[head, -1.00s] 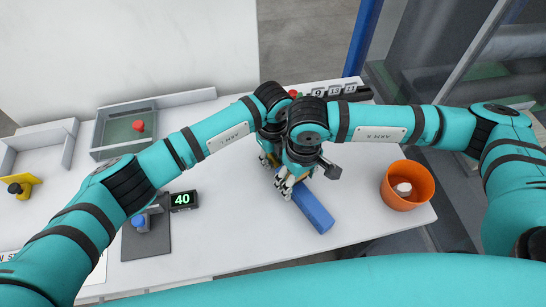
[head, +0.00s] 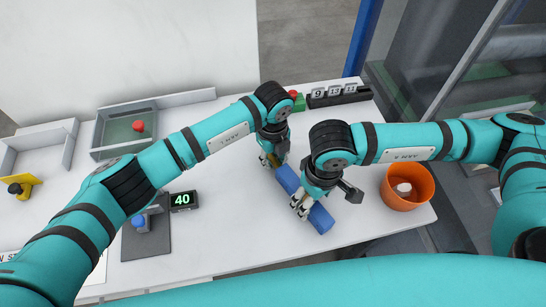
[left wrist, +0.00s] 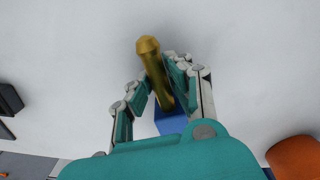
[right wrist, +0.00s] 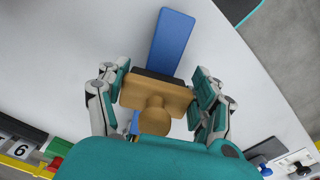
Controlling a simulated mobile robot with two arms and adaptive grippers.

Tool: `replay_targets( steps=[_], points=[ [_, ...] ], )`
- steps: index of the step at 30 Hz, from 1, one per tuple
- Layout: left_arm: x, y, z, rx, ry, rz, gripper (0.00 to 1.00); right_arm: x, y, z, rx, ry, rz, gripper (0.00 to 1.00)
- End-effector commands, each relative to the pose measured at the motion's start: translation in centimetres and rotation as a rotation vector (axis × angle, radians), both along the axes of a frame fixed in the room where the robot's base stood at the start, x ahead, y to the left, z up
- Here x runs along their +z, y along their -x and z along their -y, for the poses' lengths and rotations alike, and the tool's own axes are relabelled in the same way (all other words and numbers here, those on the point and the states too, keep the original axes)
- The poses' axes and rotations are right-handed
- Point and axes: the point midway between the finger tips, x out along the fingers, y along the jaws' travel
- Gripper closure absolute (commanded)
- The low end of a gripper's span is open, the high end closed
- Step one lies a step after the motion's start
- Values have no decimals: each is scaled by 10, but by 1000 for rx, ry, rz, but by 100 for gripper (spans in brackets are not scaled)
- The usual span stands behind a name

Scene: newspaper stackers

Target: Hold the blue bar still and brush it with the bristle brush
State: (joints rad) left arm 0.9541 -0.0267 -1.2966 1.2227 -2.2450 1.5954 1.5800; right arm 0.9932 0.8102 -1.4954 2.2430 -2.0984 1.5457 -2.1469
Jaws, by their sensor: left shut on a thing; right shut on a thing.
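The blue bar (head: 321,218) lies on the white table, slanting from beneath my left gripper to the lower right. My left gripper (head: 268,162) is at the bar's far end. In the left wrist view it is shut on a brass-coloured rod (left wrist: 153,65), with the blue bar (left wrist: 171,122) below it. My right gripper (head: 300,207) is over the bar's nearer part. In the right wrist view it is shut on the wooden bristle brush (right wrist: 158,97), whose dark bristles (right wrist: 157,76) appear against the blue bar (right wrist: 171,42). The head view hides most of the brush.
An orange pot (head: 420,194) with a pale object inside stands at the right. A black number counter (head: 338,96) and a red button (head: 294,93) are at the back. A 40 display (head: 183,201) and grey trays (head: 122,110) are left. Table front middle is clear.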

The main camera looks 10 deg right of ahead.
Motion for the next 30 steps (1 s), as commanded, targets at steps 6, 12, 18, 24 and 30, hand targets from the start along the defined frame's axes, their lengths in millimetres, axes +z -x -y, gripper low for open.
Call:
replay_targets(
  steps=[6,12,18,24,30],
  points=[
    [1,0,1,0,2,1,100,-1,8,4,-1,4,-6,68],
    [1,-1,0,0,1,2,100,0,21,10,-1,3,-7,68],
    [1,-1,0,0,1,2,100,1,31,15,-1,2,-5,68],
    [1,0,0,0,1,0,100,0,37,17,-1,2,-5,68],
    [1,0,0,0,1,0,100,-1,51,23,0,2,-5,68]
  ],
)
